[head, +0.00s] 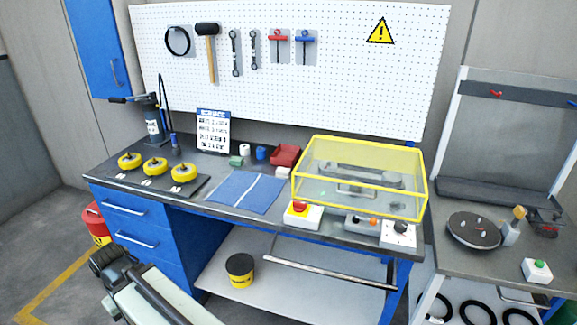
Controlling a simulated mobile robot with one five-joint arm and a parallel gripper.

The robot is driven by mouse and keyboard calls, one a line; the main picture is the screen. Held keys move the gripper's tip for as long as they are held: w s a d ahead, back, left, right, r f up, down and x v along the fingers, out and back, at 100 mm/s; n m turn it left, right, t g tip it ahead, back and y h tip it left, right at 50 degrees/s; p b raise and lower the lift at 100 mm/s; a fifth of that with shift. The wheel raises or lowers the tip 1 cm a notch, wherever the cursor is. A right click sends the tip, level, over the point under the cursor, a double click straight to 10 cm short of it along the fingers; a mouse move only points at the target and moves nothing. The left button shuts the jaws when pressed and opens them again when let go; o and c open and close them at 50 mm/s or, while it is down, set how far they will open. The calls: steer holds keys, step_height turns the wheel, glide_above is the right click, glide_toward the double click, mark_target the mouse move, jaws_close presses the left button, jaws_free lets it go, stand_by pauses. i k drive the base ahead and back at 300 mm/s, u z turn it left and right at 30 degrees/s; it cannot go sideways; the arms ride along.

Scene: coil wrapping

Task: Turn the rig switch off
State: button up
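The rig is a transparent yellow-framed guard box (362,178) at the right front of the workbench, and it is closed over a grey mechanism. A white switch box (399,235) with a dark knob (400,227) sits at the bench's front edge, at the guard's right corner; the knob's setting is too small to read. A red mushroom button (300,206) on a white and yellow box stands at the guard's left front corner. My arm (150,295) shows at the lower left, in front of the bench and well away from the switch box. I cannot make out my gripper's fingers.
A blue mat (245,193) and several yellow coils (155,167) lie on the bench left of the guard. A metal bar (330,275) runs below the bench front. A side table (500,255) at right bears a green button box (537,270). Floor at the left front is open.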

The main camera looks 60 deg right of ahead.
mark_target(298, 207)
steer(key=z, duration=1.45)
